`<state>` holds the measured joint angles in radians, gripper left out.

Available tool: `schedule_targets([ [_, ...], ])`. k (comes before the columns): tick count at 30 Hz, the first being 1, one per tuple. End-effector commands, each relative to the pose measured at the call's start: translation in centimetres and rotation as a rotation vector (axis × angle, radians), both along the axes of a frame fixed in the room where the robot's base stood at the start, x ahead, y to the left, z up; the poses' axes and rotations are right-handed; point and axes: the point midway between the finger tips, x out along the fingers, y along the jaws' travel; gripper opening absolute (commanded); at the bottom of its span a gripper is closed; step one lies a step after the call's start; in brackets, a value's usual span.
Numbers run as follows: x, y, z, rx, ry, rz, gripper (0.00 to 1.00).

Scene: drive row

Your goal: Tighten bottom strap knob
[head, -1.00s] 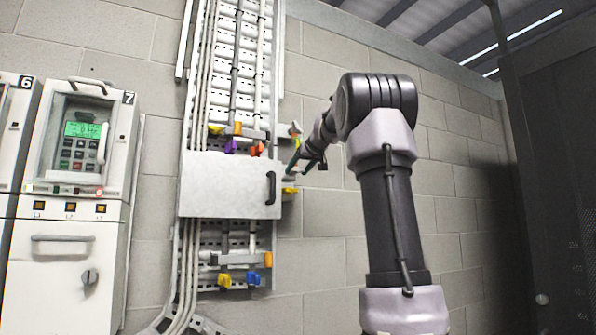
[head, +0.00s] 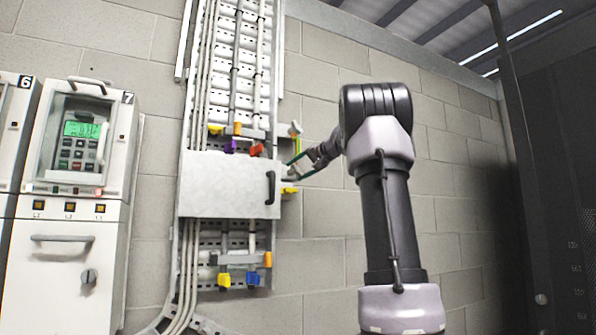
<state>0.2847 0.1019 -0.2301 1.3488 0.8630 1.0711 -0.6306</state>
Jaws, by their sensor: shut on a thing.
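A grey cover box (head: 225,185) with a black handle is on the cable ladder on the wall. My gripper (head: 293,170) is just right of the box's right edge, its two thin fingers pointing left, one above the other. It is shut on a small pale knob (head: 288,174) at that edge; the grip is tiny and partly hidden. A yellow knob (head: 289,190) sits just below the fingers. Below the box are a yellow knob (head: 224,280), a blue knob (head: 253,279) and an orange knob (head: 267,259). Which is the bottom strap knob I cannot tell.
Yellow (head: 215,129), purple (head: 230,146) and red (head: 257,150) knobs sit above the box. A drive cabinet marked 7 (head: 75,190) stands at the left. A dark cabinet (head: 550,180) stands at the right. Bare block wall lies behind my arm.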

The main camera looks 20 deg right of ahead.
Motion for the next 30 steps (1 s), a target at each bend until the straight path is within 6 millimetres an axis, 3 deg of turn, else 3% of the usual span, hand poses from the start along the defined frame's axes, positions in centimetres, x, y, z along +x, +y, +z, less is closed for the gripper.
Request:
schedule_targets([
  [21, 0.04, 0.01, -0.22, 0.079, 0.007, 0.001, 0.14],
  [22, 0.04, 0.01, -0.22, 0.079, 0.007, 0.001, 0.78],
  [23, 0.03, 0.00, -0.22, 0.079, 0.007, 0.000, 0.82],
  [30, 0.02, 0.00, -0.12, 0.077, 0.005, 0.000, 0.82],
])
